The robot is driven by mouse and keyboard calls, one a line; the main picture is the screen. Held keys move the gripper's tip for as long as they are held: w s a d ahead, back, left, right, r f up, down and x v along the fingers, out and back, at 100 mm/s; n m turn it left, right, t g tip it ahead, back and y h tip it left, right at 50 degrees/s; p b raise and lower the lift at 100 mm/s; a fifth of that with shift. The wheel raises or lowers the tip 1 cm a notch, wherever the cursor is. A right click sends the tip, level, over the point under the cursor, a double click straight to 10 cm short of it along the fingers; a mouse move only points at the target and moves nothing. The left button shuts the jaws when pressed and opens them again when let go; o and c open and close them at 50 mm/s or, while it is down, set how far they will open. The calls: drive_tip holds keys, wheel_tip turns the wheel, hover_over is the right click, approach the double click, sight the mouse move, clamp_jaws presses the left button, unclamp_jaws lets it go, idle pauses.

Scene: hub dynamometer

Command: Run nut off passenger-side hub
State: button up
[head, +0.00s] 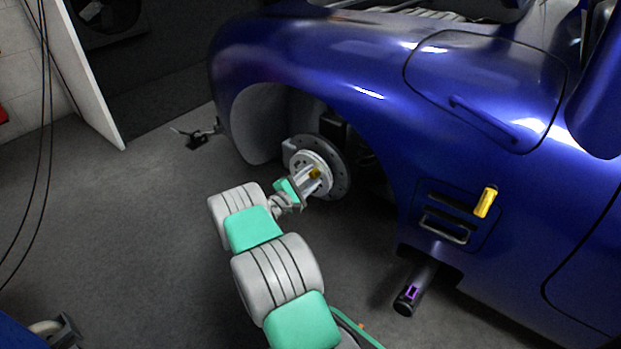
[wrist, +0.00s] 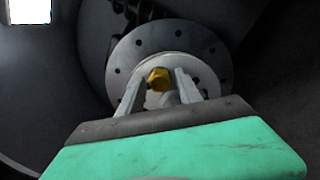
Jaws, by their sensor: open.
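The hub (head: 316,158) with its brake disc (head: 341,181) sits in the open front wheel arch of the blue car. A yellow nut (head: 315,173) is at the hub's centre. In the wrist view the nut (wrist: 158,79) shows in front of the pale hub face (wrist: 205,77). My gripper (head: 310,180) is at the hub. In the wrist view my gripper (wrist: 157,86) is open, with one finger on each side of the nut and gaps visible between. Depth of the fingertips relative to the nut is hard to tell.
The blue fender (head: 300,75) arches over the hub. A yellow piece (head: 485,202) sticks out from the vented side panel. A dark exhaust pipe (head: 412,292) juts out below. A white panel (head: 85,75) and hanging cables stand at left.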

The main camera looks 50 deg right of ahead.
drive_tip(key=m, duration=0.4)
drive_tip(key=shift+m, duration=0.3)
drive_tip(key=m, duration=0.5)
drive_tip(key=shift+c, duration=0.4)
clamp_jaws()
